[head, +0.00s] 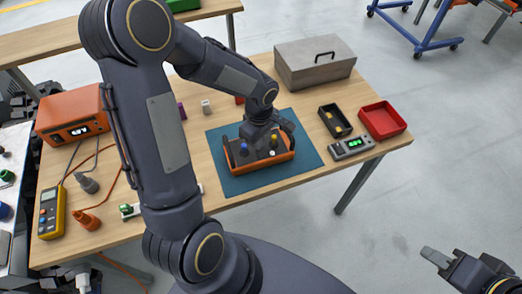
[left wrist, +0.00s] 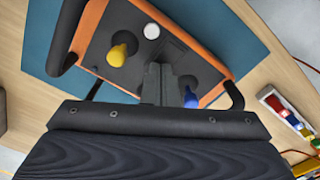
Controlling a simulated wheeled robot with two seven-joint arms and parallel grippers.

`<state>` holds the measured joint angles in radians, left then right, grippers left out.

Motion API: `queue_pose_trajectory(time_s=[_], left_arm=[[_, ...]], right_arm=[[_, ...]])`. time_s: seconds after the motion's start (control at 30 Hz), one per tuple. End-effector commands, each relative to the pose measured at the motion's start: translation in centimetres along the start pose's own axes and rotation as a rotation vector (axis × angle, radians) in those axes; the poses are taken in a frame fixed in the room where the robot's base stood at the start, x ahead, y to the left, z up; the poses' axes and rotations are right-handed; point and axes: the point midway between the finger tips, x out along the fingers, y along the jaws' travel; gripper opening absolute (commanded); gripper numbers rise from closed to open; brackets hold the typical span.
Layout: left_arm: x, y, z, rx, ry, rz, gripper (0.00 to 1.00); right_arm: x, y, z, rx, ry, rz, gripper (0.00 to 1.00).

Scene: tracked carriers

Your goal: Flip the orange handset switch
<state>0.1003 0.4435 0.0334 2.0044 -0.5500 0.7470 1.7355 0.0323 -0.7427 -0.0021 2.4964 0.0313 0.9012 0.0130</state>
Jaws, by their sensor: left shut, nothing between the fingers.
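The orange handset (head: 284,167) lies on a teal mat. It has an orange rim, a dark top face and black side handles. In the left wrist view the handset (left wrist: 92,27) shows a yellow knob (left wrist: 122,53), a white round button (left wrist: 152,31) and a blue knob (left wrist: 190,98). My left gripper (head: 262,146) is over the handset's top face, shut and empty. Its fingertips (left wrist: 157,70) are close to the face between the yellow and blue knobs; contact cannot be told. I cannot make out the switch; the fingers may cover it. My right gripper (head: 428,252) is away over the floor.
On the table, a grey box (head: 310,65), a small black tray (head: 328,118), a red bin (head: 385,118) and a grey device with green display (head: 350,148) are at the right. An orange power unit (head: 70,112) and a yellow meter (head: 50,212) are at the left.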

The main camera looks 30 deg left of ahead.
Motion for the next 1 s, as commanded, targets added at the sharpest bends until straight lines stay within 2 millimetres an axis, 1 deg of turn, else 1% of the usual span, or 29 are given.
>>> queue_pose_trajectory(time_s=[0.37,0.47,0.57,1.0], left_arm=[[0.6,0.0,0.0,0.000,0.000,0.000,0.00],[0.5,0.0,0.0,0.000,0.000,-0.001,0.00],[0.0,0.0,0.0,0.001,0.000,0.000,0.00],[-3.5,0.0,0.0,-0.001,0.000,0.001,0.00]], right_arm=[[0.6,0.2,0.3,0.000,0.000,0.000,0.33],[0.4,0.2,0.2,0.000,0.000,0.000,0.33],[0.1,0.1,0.1,0.000,0.000,0.000,0.33],[-1.7,-0.8,-0.9,0.000,0.000,0.000,0.33]])
